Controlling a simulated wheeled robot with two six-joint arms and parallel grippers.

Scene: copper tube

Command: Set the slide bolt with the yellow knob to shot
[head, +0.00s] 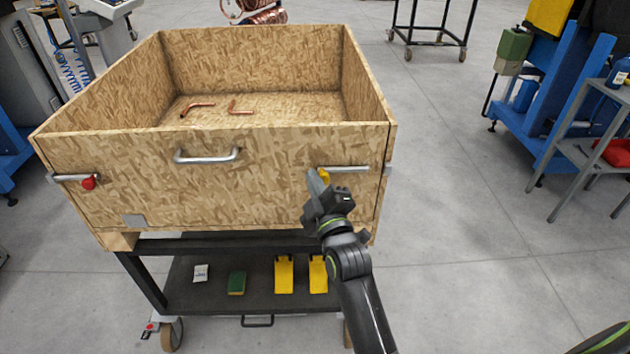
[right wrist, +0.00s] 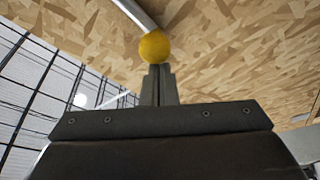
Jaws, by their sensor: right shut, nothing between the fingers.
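The slide bolt with the yellow knob (head: 325,175) is on the right part of the wooden crate's front wall. My left gripper is not in view.
The wooden crate (head: 240,200) stands on a dark wheeled cart (head: 255,295). A second bolt with a red knob (head: 88,183) is on the front's left side. A metal handle (head: 208,157) sticks out between them. Copper pieces (head: 198,108) lie inside.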

